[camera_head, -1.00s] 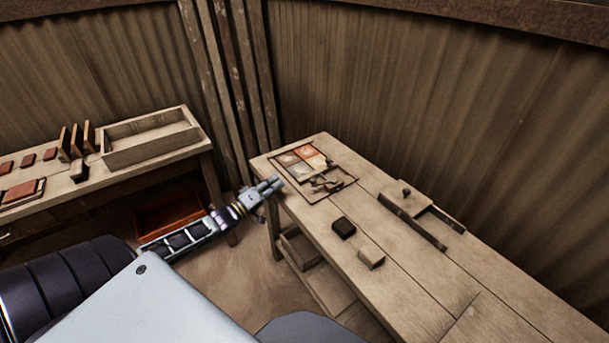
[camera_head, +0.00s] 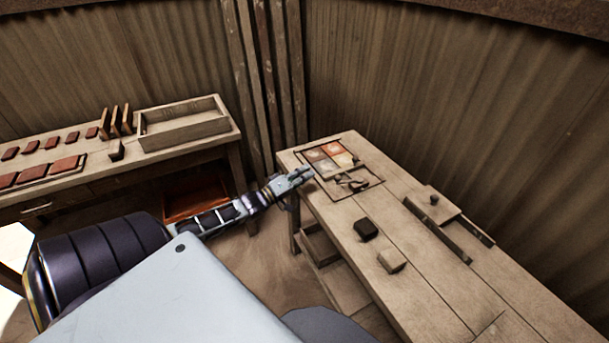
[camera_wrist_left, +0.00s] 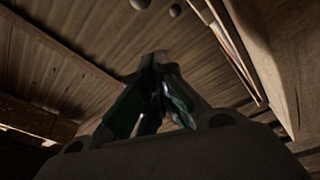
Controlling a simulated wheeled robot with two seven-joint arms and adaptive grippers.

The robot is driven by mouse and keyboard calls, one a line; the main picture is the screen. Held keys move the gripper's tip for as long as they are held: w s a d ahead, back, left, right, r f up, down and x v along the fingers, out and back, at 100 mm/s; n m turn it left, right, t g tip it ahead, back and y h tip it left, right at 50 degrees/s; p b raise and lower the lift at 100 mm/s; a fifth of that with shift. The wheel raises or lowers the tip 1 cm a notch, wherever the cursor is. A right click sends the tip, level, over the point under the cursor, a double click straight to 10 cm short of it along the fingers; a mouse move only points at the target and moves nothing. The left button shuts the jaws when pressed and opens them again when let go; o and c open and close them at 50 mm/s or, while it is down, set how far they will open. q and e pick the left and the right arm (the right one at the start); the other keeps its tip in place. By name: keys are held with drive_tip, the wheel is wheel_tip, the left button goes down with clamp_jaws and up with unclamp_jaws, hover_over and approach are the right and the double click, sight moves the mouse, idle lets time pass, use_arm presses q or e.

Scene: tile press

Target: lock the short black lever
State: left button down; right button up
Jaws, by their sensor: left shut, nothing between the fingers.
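A small dark lever (camera_head: 352,184) lies at the front of the tile frame (camera_head: 376,183) on the right workbench. It is too small in the head view to tell its exact position. My left gripper (camera_head: 308,174) is shut and empty, at the left edge of the bench, just left of the frame and apart from the lever. Its closed fingers also show in the left wrist view (camera_wrist_left: 155,95). Two round knobs (camera_wrist_left: 175,10) show at the top of that view; I cannot tell what they belong to. My right gripper is not in view.
Several coloured tiles (camera_head: 330,156) lie in the frame. A black block (camera_head: 365,229) and a pale block (camera_head: 391,261) stand on the bench (camera_head: 450,290). A left table (camera_head: 65,200) holds tiles and a tray (camera_head: 185,127).

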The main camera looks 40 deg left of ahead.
use_arm(q)
drive_tip(key=shift+x, duration=1.45)
drive_tip(key=shift+w+d+r, duration=0.1)
drive_tip(key=shift+w, duration=0.4)
drive_tip(key=shift+x, duration=1.6)
drive_tip(key=shift+w+d+r, duration=0.1)
drive_tip(key=shift+w+d, duration=0.05)
drive_tip(key=shift+w, duration=0.45)
drive_tip(key=shift+d, duration=0.1)
drive_tip(key=shift+s+d+f, duration=0.3)
drive_tip(key=shift+d+f, duration=0.05)
drive_tip(key=shift+d, duration=0.15)
drive_tip(key=shift+s+d+f, duration=0.25)
drive_tip(key=shift+s+d, duration=0.05)
drive_tip(key=shift+d, duration=0.2)
drive_tip(key=shift+s+d+f, duration=0.2)
drive_tip(key=shift+d+f, duration=0.05)
drive_tip(key=shift+d, duration=0.1)
drive_tip(key=shift+s+d, duration=0.1)
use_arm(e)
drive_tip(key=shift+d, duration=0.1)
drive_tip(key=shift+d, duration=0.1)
use_arm(q)
drive_tip(key=shift+s+d+y, duration=0.15)
drive_tip(key=shift+s+y, duration=0.05)
drive_tip(key=shift+y, duration=0.1)
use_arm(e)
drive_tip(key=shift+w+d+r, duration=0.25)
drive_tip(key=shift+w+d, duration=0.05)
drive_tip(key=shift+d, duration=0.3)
